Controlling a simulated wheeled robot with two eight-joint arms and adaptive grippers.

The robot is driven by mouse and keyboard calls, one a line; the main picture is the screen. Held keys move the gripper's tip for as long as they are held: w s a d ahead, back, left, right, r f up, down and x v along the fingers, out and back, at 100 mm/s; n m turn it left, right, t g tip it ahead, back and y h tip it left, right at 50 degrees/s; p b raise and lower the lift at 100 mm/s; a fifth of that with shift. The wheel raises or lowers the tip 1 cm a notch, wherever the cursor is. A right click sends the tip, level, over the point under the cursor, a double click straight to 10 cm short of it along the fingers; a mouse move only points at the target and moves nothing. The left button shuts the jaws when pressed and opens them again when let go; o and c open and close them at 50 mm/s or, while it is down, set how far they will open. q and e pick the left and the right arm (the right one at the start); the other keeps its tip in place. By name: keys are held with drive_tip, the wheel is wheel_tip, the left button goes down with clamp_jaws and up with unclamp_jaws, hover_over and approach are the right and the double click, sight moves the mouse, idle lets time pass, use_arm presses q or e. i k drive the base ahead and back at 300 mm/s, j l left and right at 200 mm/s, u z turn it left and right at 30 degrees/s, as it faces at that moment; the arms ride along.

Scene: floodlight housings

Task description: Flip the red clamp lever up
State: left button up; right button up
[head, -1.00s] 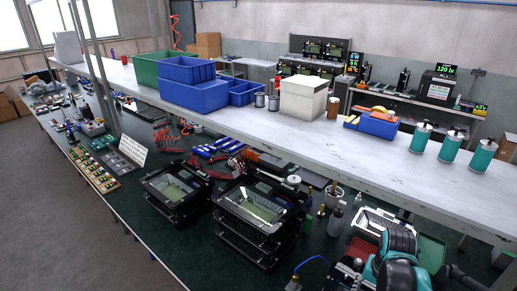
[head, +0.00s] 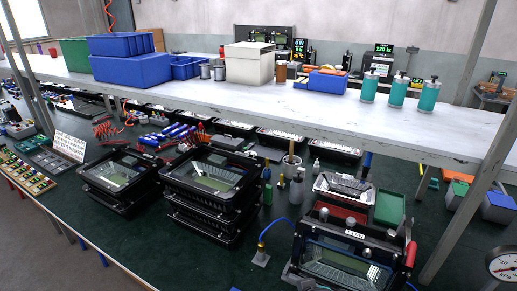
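A red clamp lever (head: 411,254) shows at the right side of a black clamping fixture (head: 349,235) at the bottom right of the head view. Its red grip looks roughly upright, but I cannot tell its exact position or its pivot. A floodlight housing with a glass front (head: 340,265) sits in the fixture, and the picture edge cuts off the lower part. Neither of my grippers is in view.
Stacked black housings (head: 212,180) and another housing (head: 120,176) stand left of the fixture. A blue hose (head: 268,232) is beside it. A pressure gauge (head: 503,265) and a metal shelf post (head: 470,205) are on the right. A white shelf (head: 300,105) runs above the bench.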

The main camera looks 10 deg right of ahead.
sight(409, 249)
drive_tip(key=z, duration=1.85)
